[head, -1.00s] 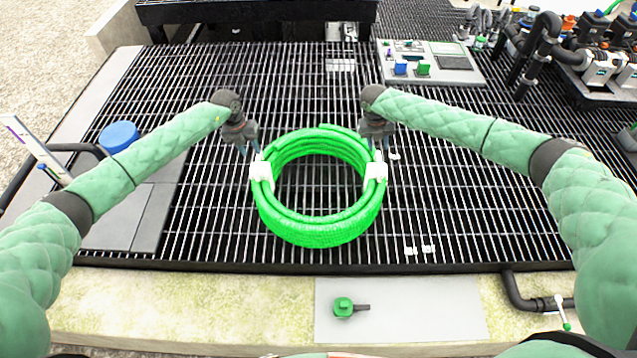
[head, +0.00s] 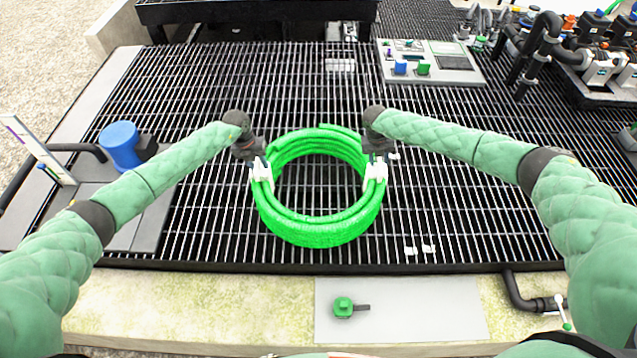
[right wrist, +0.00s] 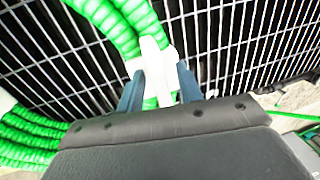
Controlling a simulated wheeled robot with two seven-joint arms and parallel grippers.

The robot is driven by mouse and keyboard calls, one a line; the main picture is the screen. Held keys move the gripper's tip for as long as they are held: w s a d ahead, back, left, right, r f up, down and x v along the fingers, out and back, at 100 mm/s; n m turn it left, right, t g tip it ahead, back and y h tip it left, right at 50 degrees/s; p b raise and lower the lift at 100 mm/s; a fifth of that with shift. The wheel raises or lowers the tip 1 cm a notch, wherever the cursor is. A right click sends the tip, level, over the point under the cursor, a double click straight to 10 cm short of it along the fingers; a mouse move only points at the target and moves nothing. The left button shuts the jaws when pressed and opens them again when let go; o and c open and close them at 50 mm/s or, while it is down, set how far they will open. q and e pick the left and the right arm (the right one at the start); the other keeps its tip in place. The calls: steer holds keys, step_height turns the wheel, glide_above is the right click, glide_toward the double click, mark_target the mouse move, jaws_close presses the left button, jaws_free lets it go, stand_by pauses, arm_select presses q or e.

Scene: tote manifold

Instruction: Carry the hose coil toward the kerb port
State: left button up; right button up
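A bright green hose coil (head: 318,232) lies flat on the black grating, with a white handle on its left side (head: 262,174) and one on its right side (head: 375,174). My left gripper (head: 257,160) is down at the left handle; whether its fingers are closed is not clear. My right gripper (head: 377,157) is at the right handle. In the right wrist view its blue-grey fingers (right wrist: 160,92) stand apart, one on each side of the white handle. A green fitting with a dark stem (head: 343,307) sits on a pale plate on the front kerb; I cannot tell whether it is the kerb port.
A black pipe with a valve (head: 540,303) is at the front right kerb. A blue cylinder (head: 121,145) stands at the left. A control panel (head: 430,62) is at the back, with pipework (head: 545,45) at the far right. The grating (head: 460,190) right of the coil is mostly clear.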

arm_select(q)
jaws_close()
arm_select(e)
jaws_close()
arm_select(q)
steer(key=shift+w+r, duration=0.1)
arm_select(e)
steer(key=shift+w+r, duration=0.1)
stand_by(0.9)
